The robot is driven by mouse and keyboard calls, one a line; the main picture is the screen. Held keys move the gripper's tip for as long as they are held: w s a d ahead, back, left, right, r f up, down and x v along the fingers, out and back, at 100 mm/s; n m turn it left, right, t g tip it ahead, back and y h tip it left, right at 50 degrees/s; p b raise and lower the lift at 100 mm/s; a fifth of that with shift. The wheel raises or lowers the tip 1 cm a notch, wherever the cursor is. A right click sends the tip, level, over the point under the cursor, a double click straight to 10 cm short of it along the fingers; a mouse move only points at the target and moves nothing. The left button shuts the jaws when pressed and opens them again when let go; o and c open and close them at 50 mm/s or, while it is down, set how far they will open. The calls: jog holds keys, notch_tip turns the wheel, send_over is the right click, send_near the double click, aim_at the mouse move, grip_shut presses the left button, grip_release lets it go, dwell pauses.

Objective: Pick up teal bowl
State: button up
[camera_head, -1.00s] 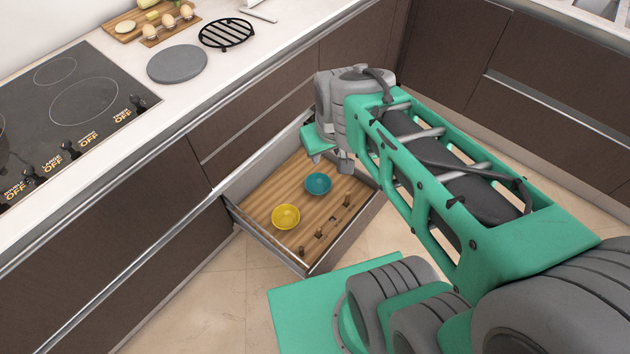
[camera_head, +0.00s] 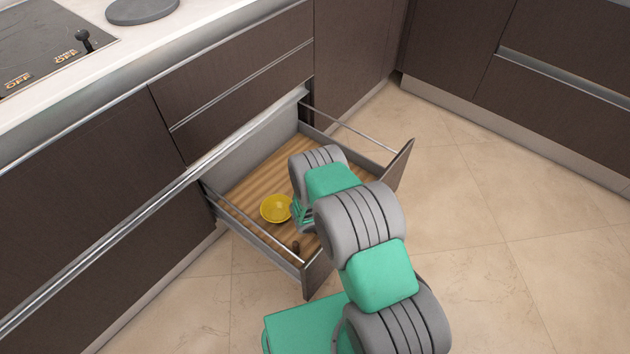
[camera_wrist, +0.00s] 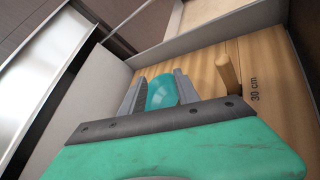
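The teal bowl (camera_wrist: 162,93) shows in the wrist view between the two grey fingers of my gripper (camera_wrist: 159,77), above the wooden drawer floor. The fingers stand apart, one on each side of the visible part of the bowl. I cannot tell whether they touch it, and the bowl's near part is hidden by my gripper. In the head view my arm reaches down into the open drawer and hides the teal bowl.
A yellow bowl (camera_head: 276,208) sits in the drawer (camera_head: 255,177), left of my arm. A wooden peg (camera_wrist: 227,73) stands right of the teal bowl in the wrist view. Drawer walls and side rails surround my gripper. The tiled floor (camera_head: 490,220) at right is clear.

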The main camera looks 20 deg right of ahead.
jog(key=f+b, duration=0.1)
jog(key=f, duration=0.5)
jog(key=shift+w+d+b, duration=0.1)
jog(key=shift+w+b, duration=0.1)
jog(key=shift+b, duration=0.2)
jog(key=b+x, duration=0.2)
jog(key=x, duration=0.4)
jog(key=shift+w+d, duration=0.1)
jog(key=shift+w, duration=0.35)
grip_shut()
